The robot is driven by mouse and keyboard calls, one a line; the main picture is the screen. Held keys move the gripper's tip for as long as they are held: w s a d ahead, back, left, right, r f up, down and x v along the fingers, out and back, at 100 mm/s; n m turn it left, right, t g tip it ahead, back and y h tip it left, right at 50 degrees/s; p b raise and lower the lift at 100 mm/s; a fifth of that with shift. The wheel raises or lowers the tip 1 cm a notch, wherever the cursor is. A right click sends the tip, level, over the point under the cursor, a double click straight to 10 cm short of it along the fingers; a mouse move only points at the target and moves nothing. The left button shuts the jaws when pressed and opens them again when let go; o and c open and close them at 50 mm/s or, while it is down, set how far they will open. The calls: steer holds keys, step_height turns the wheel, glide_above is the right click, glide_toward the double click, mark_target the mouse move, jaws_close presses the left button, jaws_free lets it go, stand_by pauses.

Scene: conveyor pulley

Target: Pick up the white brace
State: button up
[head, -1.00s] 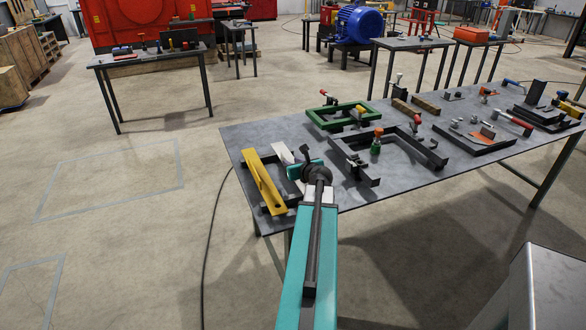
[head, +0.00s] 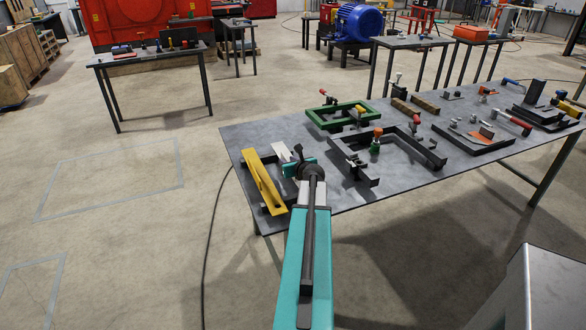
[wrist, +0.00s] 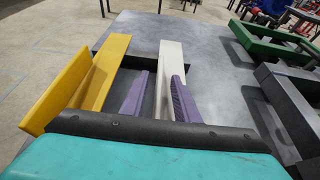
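The white brace (head: 282,152) lies near the left end of the grey table, just right of the yellow brace (head: 264,183). In the wrist view the white brace (wrist: 171,62) runs away from me between the two purple fingers of my gripper (wrist: 160,98). The fingers are apart, with a visible gap between the left finger and the brace. The right finger is close to the brace; I cannot tell whether it touches. In the head view my gripper (head: 295,166) is low over the table and hides the brace's near end.
The yellow brace (wrist: 98,75) stands close left of my gripper. A dark frame (head: 350,150) and a green frame (head: 338,115) lie to the right. More fixtures and tools fill the table's right half. The table's left edge is near.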

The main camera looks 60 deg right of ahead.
jaws_close()
stand_by(1.4)
steer(key=shift+d+r, duration=0.1)
